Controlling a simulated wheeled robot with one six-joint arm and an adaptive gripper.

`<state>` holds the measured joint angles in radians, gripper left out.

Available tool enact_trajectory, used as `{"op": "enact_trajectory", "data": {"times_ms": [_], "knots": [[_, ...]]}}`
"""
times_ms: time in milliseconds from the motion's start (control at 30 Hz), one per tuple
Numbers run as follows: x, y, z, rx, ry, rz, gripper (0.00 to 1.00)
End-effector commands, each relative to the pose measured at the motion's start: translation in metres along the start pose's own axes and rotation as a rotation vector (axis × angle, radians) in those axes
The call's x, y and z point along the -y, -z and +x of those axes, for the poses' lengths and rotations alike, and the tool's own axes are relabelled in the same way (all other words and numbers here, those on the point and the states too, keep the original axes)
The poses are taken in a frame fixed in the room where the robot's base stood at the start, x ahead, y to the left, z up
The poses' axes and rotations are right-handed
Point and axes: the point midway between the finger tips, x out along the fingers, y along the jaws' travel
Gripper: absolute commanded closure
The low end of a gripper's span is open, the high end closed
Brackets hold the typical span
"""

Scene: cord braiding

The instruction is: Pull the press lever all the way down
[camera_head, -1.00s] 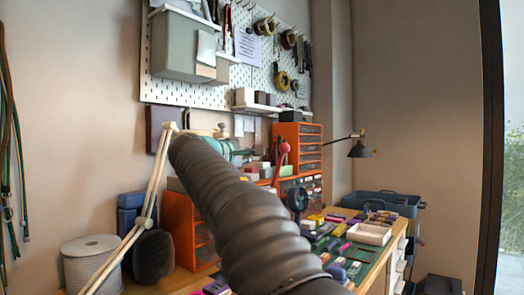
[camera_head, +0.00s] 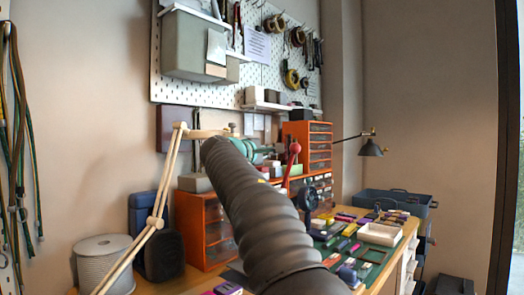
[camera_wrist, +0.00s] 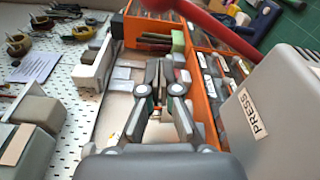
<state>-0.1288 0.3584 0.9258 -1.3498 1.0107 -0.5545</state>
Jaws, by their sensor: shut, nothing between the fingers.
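The press is a grey body labelled PRESS (camera_wrist: 262,112), at the right of the wrist view. Its red lever (camera_wrist: 212,27) crosses the top right of that view, and its end runs out of frame. In the head view the red knob and lever (camera_head: 294,149) stand upright, with the lower part hidden behind my arm. My gripper (camera_wrist: 158,70) is shut and empty in the middle of the wrist view, left of the press and apart from the lever. My arm hides most of the gripper in the head view.
Orange drawer cabinets (camera_head: 208,228) stand on the bench. A white pegboard (camera_head: 158,65) hangs behind. A cord spool (camera_head: 103,262) and a jointed lamp arm (camera_head: 158,215) are at left. A white tray (camera_head: 380,235) and several small items cover the right of the bench.

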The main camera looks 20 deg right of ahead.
Motion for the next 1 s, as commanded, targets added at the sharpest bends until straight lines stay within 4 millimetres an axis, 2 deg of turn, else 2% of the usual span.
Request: {"op": "enact_trajectory", "data": {"times_ms": [33, 233, 600, 1000], "knots": [[-0.001, -0.001, 0.009, 0.002, 0.0, 0.001, 1.0], [-0.001, -0.002, 0.034, 0.001, 0.0, 0.0, 1.0], [0.001, -0.035, 0.02, 0.0, 0.0, 0.001, 1.0], [0.0, -0.038, 0.018, -0.001, 0.0, 0.001, 1.0]]}}
